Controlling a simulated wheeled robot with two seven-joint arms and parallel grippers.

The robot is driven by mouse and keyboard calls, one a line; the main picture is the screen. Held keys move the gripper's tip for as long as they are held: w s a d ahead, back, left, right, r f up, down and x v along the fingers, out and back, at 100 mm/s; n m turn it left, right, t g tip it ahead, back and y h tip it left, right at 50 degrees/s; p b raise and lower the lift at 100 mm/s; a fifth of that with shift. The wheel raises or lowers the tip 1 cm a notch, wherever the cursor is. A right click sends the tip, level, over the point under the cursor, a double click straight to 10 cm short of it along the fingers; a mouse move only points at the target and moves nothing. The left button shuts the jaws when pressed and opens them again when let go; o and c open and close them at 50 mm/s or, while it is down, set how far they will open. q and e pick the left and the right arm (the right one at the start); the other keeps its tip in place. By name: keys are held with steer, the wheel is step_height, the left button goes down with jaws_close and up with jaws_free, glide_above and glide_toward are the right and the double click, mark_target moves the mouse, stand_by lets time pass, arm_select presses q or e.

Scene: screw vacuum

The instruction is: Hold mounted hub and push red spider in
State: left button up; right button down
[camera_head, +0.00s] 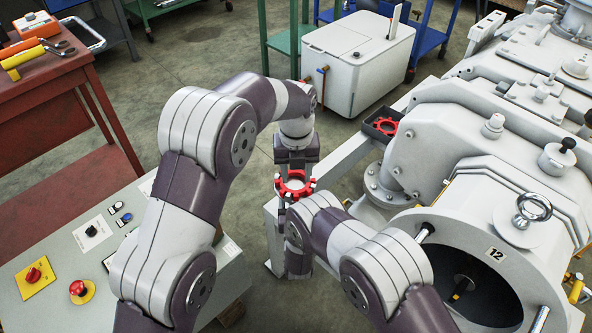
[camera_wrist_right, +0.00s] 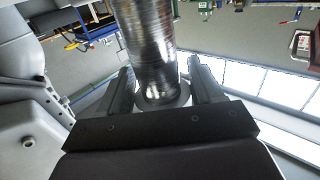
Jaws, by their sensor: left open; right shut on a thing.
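A red spider (camera_head: 294,186), a toothed ring, is near the middle of the head view. My left gripper (camera_head: 296,168) is open directly above it, pointing down. Whether its fingers touch the spider cannot be told. My right gripper (camera_wrist_right: 160,72) is shut on a shiny, ribbed metal cylinder, which looks like the mounted hub (camera_wrist_right: 148,42). In the head view the hub below the spider is mostly hidden by my right arm. How deep the spider sits in the hub is not clear.
A second red toothed ring (camera_head: 384,126) lies in a dark tray (camera_head: 372,136) beside the large grey machine (camera_head: 450,140). A grey control panel (camera_head: 60,255) is at lower left, a red workbench (camera_head: 40,90) behind it. A white box (camera_head: 345,60) stands at the back.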

arm_select(q)
steer(key=shift+r, duration=0.1)
arm_select(e)
steer(key=shift+c, duration=0.4)
jaws_free()
